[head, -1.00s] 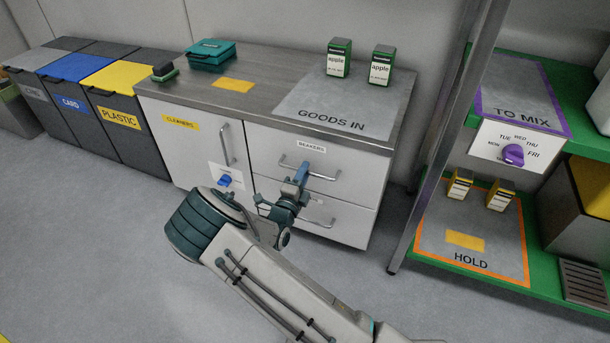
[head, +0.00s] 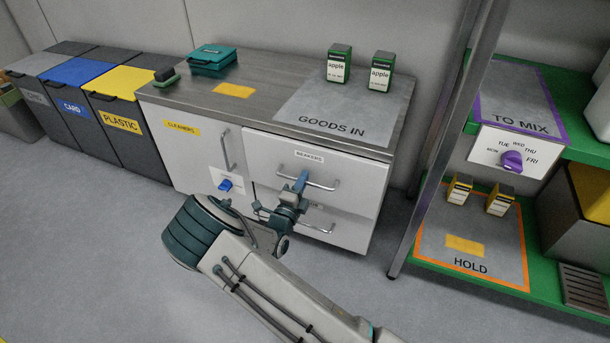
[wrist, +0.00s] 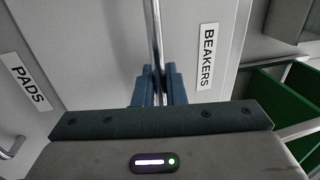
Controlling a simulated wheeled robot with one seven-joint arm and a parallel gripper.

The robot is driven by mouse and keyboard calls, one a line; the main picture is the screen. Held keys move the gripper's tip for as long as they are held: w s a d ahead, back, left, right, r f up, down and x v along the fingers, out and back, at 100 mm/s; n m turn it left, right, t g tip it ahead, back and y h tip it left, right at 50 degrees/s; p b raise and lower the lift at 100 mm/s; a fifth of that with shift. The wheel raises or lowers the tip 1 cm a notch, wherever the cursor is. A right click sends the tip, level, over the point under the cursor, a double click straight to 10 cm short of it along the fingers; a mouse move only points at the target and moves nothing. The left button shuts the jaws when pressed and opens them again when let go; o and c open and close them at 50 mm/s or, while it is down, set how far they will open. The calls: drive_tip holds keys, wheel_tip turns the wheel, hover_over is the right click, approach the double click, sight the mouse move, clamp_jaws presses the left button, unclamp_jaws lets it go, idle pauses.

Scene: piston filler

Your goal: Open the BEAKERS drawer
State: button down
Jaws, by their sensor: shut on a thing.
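The BEAKERS drawer (head: 350,176) is the top drawer on the right of the cabinet. Its front stands slightly out from the cabinet, with a narrow dark gap under the worktop. Its bar handle (head: 328,187) is below the BEAKERS label (head: 309,156). My gripper (head: 302,180) is shut on this handle. In the wrist view the blue fingers (wrist: 158,86) are on both sides of the metal bar (wrist: 155,35), beside the BEAKERS label (wrist: 207,58). The inside of the drawer is not visible.
Below is the PADS drawer, its label (wrist: 28,82) in the wrist view. The CLEANERS door (head: 185,150) is to the left. Apple boxes (head: 339,63) stand on the worktop's GOODS IN mat (head: 300,105). A shelf post (head: 425,190) rises at right. Floor in front is clear.

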drive_tip(key=r+p+v, duration=0.2)
drive_tip(key=p+v, duration=0.2)
drive_tip(key=v, duration=0.9)
drive_tip(key=s+r+p+v, duration=0.1)
drive_tip(key=r+p+v, duration=0.2)
drive_tip(key=v, duration=1.1)
drive_tip(key=shift+p, duration=0.85)
drive_tip(key=shift+r, duration=0.15)
drive_tip(key=c, duration=1.6)
unclamp_jaws()
drive_tip(key=shift+o, duration=0.2)
drive_tip(key=p+v, duration=0.1)
drive_tip(key=v, duration=1.2)
drive_tip(key=shift+s+a, duration=0.15)
drive_tip(key=shift+s, duration=0.2)
